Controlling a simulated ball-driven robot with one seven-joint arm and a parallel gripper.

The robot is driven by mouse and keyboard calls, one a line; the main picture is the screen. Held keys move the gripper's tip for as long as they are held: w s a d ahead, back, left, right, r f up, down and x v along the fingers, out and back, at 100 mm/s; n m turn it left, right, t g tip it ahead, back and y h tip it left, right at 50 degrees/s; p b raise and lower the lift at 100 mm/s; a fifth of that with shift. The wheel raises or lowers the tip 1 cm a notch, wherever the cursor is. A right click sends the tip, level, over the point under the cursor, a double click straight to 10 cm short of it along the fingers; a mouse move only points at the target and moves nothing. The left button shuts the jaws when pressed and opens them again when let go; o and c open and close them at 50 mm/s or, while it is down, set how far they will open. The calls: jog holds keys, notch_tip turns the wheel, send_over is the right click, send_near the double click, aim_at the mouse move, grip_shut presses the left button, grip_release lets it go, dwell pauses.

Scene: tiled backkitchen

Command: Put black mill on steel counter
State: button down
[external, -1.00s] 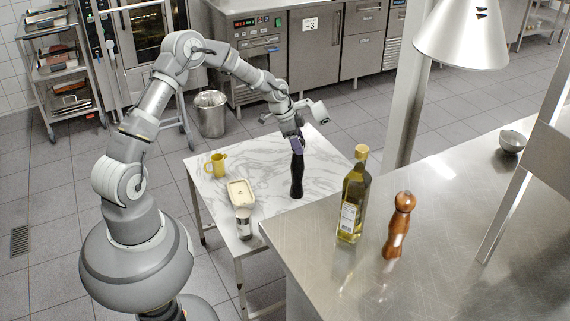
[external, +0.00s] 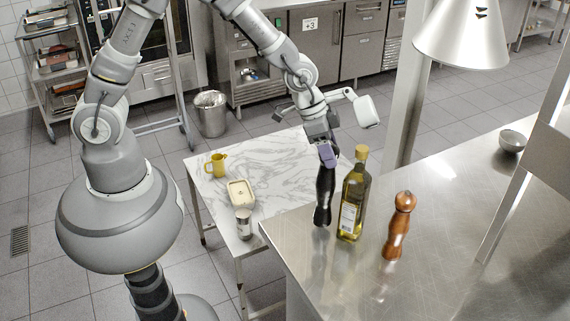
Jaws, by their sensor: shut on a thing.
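The black mill (external: 323,197) is upright in my gripper (external: 327,160), which is shut around its top. In the picture the mill's foot overlaps the near-left part of the steel counter (external: 335,280), just left of the oil bottle. I cannot tell whether the foot touches the counter or hangs a little above it. The mill's top is hidden by the gripper fingers.
An oil bottle (external: 353,200) stands close to the right of the black mill, and a brown wooden mill (external: 398,226) stands further right. The marble table (external: 266,160) holds a yellow jug (external: 216,165), a cream dish (external: 241,193) and a shaker (external: 244,223). The counter's front is clear.

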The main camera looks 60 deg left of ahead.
jog(key=s+d+r+m+p, duration=0.1)
jog(key=s+d, duration=0.3)
jog(key=d, duration=0.4)
jog(key=s+d+r+m+p, duration=0.1)
jog(key=s+d, duration=0.3)
jog(key=d, duration=0.4)
jog(key=w+d+f+p, duration=0.1)
jog(key=w+d+f, duration=0.3)
jog(key=w+d, duration=0.6)
jog(key=shift+w+d+f+h, duration=0.15)
jog(key=shift+w+f+h, duration=0.15)
jog(key=shift+w, duration=0.85)
jog(key=shift+f, duration=0.15)
jog(key=shift+c, duration=2.1)
grip_release()
